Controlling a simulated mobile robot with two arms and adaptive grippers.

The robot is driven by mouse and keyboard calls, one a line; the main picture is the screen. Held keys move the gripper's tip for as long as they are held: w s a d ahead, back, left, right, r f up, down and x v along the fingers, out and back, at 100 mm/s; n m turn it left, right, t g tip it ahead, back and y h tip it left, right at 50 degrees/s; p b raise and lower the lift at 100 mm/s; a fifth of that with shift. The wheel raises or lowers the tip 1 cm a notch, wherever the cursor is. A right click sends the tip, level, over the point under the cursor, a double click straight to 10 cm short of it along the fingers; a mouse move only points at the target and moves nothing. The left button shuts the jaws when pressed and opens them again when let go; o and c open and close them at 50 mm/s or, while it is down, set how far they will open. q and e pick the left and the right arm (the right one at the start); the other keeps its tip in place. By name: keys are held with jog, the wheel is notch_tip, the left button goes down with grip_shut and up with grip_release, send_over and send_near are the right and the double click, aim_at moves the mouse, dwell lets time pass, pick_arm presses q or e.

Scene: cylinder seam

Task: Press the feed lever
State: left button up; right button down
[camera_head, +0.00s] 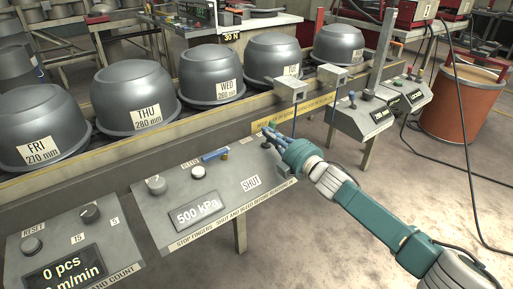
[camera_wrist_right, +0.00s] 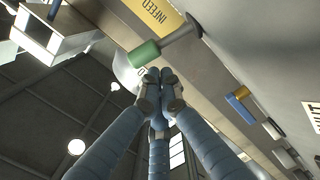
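A lever with a green grip (camera_wrist_right: 146,53) on a grey stem stands out from the panel beside a yellow INFEED sign (camera_wrist_right: 158,14) in the right wrist view. I take it to be the feed lever; its own label does not show. My right gripper (camera_head: 272,134) is at the right end of the middle control panel (camera_head: 215,190). In the wrist view its blue fingers (camera_wrist_right: 160,78) meet at the tips with nothing seen between them. The tips are close to the green grip; I cannot tell whether they touch it. My left gripper is not in view.
A blue lever (camera_head: 215,155), a knob and a 500 kPa display (camera_head: 196,211) are on the same panel. Several grey bowls, including THU (camera_head: 135,92), line the conveyor behind. Another console (camera_head: 365,115) stands right of my gripper. Open floor lies near an orange bin (camera_head: 462,108).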

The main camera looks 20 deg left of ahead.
jog(key=shift+w+d, duration=0.1)
jog(key=shift+w, duration=0.15)
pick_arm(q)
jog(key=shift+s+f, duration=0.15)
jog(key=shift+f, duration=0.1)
pick_arm(e)
jog(key=shift+w+d, duration=0.15)
jog(key=shift+w, duration=0.05)
jog(key=shift+w, duration=0.1)
jog(key=shift+d, duration=0.1)
jog(key=v, duration=1.2)
